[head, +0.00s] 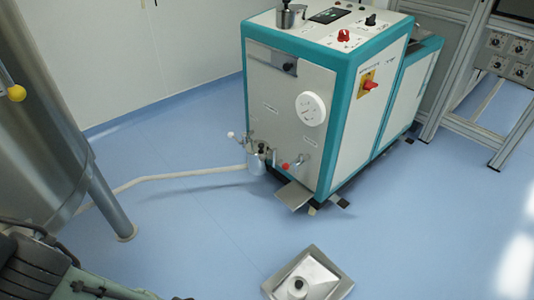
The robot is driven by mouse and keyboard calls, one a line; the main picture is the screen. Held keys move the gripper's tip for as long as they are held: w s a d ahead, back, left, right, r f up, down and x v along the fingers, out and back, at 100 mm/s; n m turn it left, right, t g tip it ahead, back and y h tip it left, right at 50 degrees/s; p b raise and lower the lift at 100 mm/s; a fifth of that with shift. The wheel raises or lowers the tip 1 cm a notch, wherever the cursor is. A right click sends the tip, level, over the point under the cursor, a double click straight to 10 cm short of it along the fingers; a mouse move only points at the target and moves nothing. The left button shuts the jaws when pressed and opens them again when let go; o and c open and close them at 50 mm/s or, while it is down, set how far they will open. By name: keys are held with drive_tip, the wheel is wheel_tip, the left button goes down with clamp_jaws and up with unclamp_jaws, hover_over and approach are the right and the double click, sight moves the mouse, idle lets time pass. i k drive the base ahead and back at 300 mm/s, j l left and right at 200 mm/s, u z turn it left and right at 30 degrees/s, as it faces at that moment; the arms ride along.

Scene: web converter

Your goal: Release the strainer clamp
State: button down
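A small metal strainer housing (256,162) sits low on the front left corner of a teal and white machine. A pale hose runs left from it. A white ball knob (230,135) stands out to its left, and a small black knob sits on top. Which of these parts is the clamp, and whether it is closed, is too small to tell. A red-handled valve (286,166) is just right of the housing. My gripper cannot be made out; only dark and grey-green parts, perhaps of my arm, show at the bottom left, well away from the strainer.
The teal and white machine (335,160) has a round white dial and a red switch. A steel vessel (40,120) with a leg stands at left. A square metal floor drain (325,270) lies in front. A framed rack is at right.

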sight(262, 158)
drive_tip(key=i+j+z, duration=0.6)
drive_tip(key=i+j, duration=0.1)
drive_tip(key=i, duration=0.05)
